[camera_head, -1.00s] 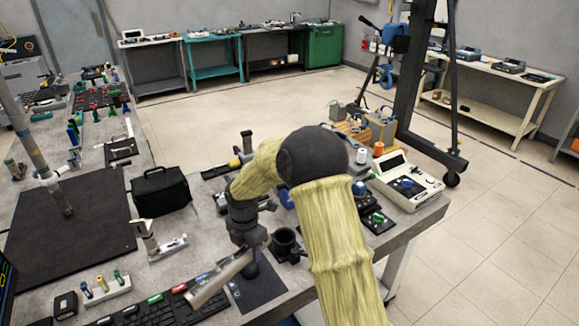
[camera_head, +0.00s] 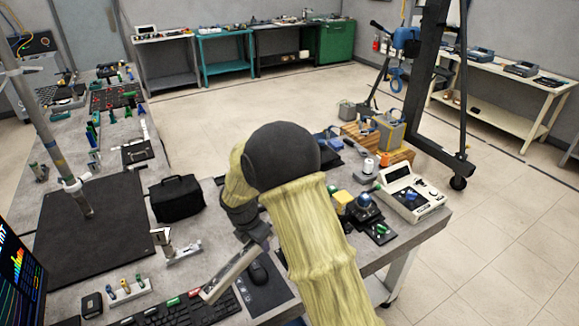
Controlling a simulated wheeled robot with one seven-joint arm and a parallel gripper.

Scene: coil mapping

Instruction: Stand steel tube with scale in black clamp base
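A pale steel tube (camera_head: 228,279) slants over the keyboard and mouse pad, its lower end towards the front left. I cannot read a scale on it. My gripper (camera_head: 257,240) appears shut on its upper end; my own wrist and arm hide the fingertips in part. The black clamp base, a round dark cup on the bench in the earlier frame, is now hidden behind my arm.
A black bag (camera_head: 177,198) and a tall pole (camera_head: 46,130) on a dark mat (camera_head: 110,240) stand left. A meter (camera_head: 411,196) stands at the right edge.

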